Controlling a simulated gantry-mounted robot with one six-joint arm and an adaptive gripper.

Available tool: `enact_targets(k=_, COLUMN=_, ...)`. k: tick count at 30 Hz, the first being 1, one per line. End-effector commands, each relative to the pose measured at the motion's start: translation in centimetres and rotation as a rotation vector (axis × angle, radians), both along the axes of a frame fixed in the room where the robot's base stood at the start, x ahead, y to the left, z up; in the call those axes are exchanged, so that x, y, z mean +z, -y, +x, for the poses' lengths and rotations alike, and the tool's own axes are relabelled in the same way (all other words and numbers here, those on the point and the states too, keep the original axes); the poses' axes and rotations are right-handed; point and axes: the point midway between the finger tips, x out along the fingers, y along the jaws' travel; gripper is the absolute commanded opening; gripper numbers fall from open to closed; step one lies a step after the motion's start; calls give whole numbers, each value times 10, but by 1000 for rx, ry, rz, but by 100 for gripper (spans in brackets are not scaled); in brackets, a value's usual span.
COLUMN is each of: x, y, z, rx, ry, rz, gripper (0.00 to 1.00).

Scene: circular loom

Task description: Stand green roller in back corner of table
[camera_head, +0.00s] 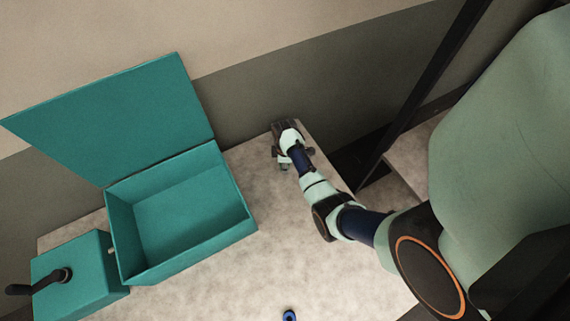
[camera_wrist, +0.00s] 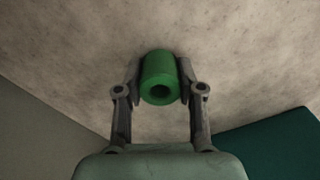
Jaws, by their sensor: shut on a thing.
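The green roller (camera_wrist: 158,68) is a short hollow cylinder, seen in the wrist view between the two fingers of my gripper (camera_wrist: 159,80). The fingers are shut on its sides, and the end with the hole faces the camera. The pale mottled table (camera_head: 215,275) is behind it; I cannot tell whether the roller touches the surface. In the head view my gripper (camera_head: 284,160) is over the back corner of the table, by the wall. The roller is hidden there by my wrist.
An open, empty teal box (camera_head: 180,267) with its lid (camera_head: 110,115) raised stands left of my gripper. A smaller teal block (camera_head: 75,275) with a black handle is at far left. A small blue ring-like thing (camera_head: 289,315) lies at the front. A dark post (camera_head: 425,90) rises at right.

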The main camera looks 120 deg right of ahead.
Motion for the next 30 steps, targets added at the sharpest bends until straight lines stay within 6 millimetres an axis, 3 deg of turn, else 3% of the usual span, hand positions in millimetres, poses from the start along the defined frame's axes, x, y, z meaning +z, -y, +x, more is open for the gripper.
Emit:
enact_targets(k=6, x=-6, y=0, z=0, rx=0, ry=0, rz=0, gripper=0)
enact_targets(k=7, x=-5, y=0, z=0, rx=0, ry=0, rz=-1, gripper=43)
enact_targets(k=12, x=-5, y=0, z=0, rx=0, ry=0, rz=0, gripper=67)
enact_targets(k=23, x=2, y=0, z=0, rx=0, ry=0, rz=0, gripper=67)
enact_targets(k=30, x=57, y=1, z=0, rx=0, ry=-1, rz=-5, gripper=67)
